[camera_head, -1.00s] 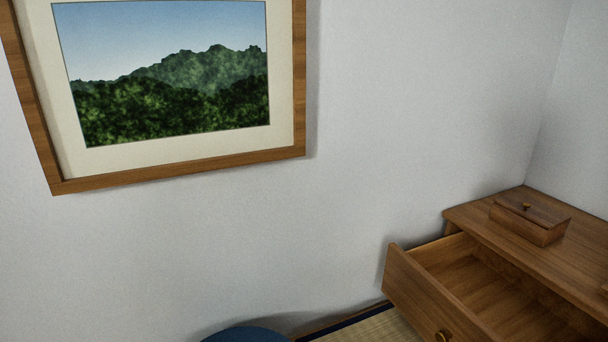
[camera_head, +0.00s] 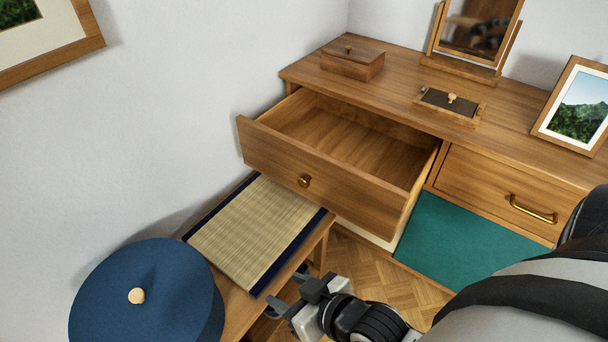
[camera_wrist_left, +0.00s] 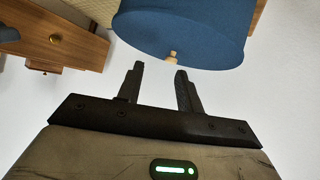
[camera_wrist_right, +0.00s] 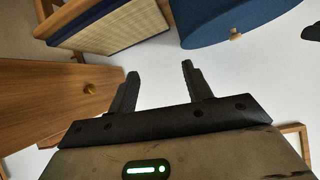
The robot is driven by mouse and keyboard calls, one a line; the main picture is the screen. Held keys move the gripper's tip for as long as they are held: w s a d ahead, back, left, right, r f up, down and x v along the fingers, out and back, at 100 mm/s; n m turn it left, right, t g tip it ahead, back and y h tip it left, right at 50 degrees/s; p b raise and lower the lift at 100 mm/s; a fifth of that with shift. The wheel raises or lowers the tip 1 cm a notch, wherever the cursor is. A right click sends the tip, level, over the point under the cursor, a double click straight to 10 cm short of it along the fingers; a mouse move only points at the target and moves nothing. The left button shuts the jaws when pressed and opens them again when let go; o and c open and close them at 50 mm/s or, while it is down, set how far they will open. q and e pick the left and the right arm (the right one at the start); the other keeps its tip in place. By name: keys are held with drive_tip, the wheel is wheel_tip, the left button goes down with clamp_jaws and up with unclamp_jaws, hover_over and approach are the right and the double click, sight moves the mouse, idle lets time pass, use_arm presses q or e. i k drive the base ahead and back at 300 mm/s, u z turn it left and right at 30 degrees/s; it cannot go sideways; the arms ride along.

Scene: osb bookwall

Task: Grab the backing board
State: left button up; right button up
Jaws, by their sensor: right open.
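A dark flat panel with a pale knob, which looks like the backing board (camera_head: 436,97), lies in a shallow wooden frame on the dresser top (camera_head: 393,78). Neither wrist view shows it. My right gripper (camera_head: 284,291) is open and empty, low in front of the dresser, beside the straw-mat bench and well short of the panel. Its open fingers show in the right wrist view (camera_wrist_right: 160,69). My left gripper (camera_wrist_left: 160,69) is open and empty in its own wrist view, with a blue round object beyond its fingers. The head view does not show it.
An open, empty drawer (camera_head: 340,150) juts out below the wooden box (camera_head: 352,65). A mirror (camera_head: 478,30) and a framed picture (camera_head: 577,105) stand on the dresser. The straw mat (camera_head: 255,228) and blue round object (camera_head: 150,290) are at left; a green panel (camera_head: 465,245) sits below.

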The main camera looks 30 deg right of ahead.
sight(450, 101)
drive_tip(key=z, duration=3.15)
drive_tip(key=i, duration=0.95)
drive_tip(key=u, duration=1.5)
